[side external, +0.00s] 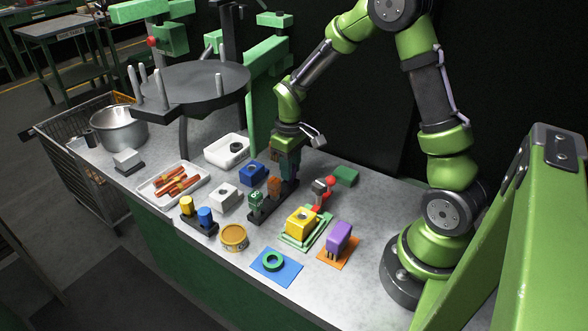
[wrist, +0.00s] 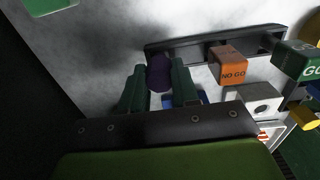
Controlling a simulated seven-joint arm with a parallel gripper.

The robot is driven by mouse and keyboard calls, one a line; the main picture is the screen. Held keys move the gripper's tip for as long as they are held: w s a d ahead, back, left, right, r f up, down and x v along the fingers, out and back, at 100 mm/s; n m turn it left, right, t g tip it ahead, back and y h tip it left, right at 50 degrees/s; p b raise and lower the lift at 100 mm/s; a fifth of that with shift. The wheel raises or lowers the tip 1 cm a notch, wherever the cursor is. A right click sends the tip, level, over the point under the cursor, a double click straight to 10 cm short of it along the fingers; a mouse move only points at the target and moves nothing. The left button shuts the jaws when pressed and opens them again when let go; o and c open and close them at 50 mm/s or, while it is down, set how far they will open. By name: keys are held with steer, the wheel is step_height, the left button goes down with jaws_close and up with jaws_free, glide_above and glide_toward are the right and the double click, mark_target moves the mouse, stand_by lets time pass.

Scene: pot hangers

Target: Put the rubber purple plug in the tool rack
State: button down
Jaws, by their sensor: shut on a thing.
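My gripper (wrist: 159,84) is shut on the dark purple plug (wrist: 159,72), which sits between its two green fingers in the wrist view. The tool rack (wrist: 190,52) is a long dark bar that also shows in the side view (side external: 285,194). It bears an orange NO GO block (wrist: 231,66) and a green GO block (wrist: 299,62). In the side view my gripper (side external: 289,172) is at the rack's far end, and the plug is hard to make out. The plug overlaps the rack's left end in the wrist view. I cannot tell whether it touches the rack.
A blue block (side external: 252,174) and a white block (side external: 224,198) stand left of the rack. A yellow block (side external: 301,221) on a green base and a purple block (side external: 339,237) on an orange mat stand nearer the front right. A white bin (side external: 227,151) is behind.

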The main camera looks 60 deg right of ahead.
steer(key=shift+f, duration=0.15)
steer(key=c, duration=0.8)
jaws_free()
steer(key=shift+c, duration=0.2)
step_height(320, 180, up, 12)
steer(key=s+a+r+m+t+y, duration=0.1)
steer(key=s+a+r+m+t, duration=0.1)
steer(key=s+a, duration=0.4)
steer(key=s+a+r+m+t+y, duration=0.1)
steer(key=s+a+r+m+t, duration=0.1)
steer(key=s+a+r+t, duration=0.3)
steer(key=s+r, duration=0.2)
steer(key=s, duration=0.1)
steer(key=shift+a, duration=0.4)
